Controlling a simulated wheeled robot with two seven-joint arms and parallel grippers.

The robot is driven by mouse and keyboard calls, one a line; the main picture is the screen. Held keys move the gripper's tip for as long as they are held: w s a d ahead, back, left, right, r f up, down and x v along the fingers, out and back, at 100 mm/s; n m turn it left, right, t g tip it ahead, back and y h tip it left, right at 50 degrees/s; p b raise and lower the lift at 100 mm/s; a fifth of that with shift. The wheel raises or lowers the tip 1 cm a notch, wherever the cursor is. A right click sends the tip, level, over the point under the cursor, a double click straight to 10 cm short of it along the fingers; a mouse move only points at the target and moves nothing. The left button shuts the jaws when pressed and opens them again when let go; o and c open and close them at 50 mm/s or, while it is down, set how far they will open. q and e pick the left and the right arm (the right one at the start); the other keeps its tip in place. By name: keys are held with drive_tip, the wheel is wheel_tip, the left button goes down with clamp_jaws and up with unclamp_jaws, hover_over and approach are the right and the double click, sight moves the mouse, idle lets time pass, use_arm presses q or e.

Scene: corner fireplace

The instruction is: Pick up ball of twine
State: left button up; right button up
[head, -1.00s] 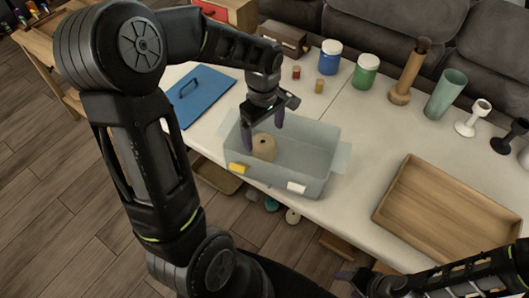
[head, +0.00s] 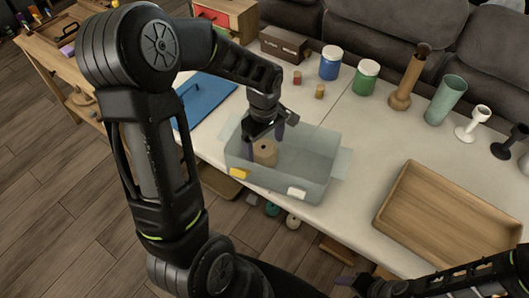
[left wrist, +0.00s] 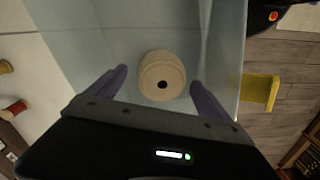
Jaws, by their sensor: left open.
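The ball of twine (head: 265,152) is a tan, rounded cylinder with a dark hole in its top. It sits in the left end of a clear plastic bin (head: 318,178) on the white table. In the left wrist view the twine (left wrist: 161,75) lies ahead, between the two purple fingertips. My left gripper (head: 264,140) is open, pointing down over the bin, with its fingers on either side of the twine; I cannot tell whether they touch it. My right gripper (head: 357,284) shows only in part at the bottom edge, far from the bin.
The bin has yellow (head: 239,174) and white (head: 297,193) clips on its near rim. A wooden tray (head: 450,215) is at right. Jars (head: 331,62), vases (head: 445,100) and goblets stand along the back. Small spools (head: 320,91) lie behind the bin.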

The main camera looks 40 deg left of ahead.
sight(264, 153)
use_arm(q)
wheel_tip(264, 153, down, 4)
drive_tip(key=shift+f+p, duration=0.2)
drive_tip(key=shift+p, duration=0.1)
idle(0.4)
drive_tip(key=c, duration=1.5)
wheel_tip(264, 153, up, 10)
drive_tip(key=shift+r+b, duration=0.1)
drive_tip(key=shift+b, duration=0.25)
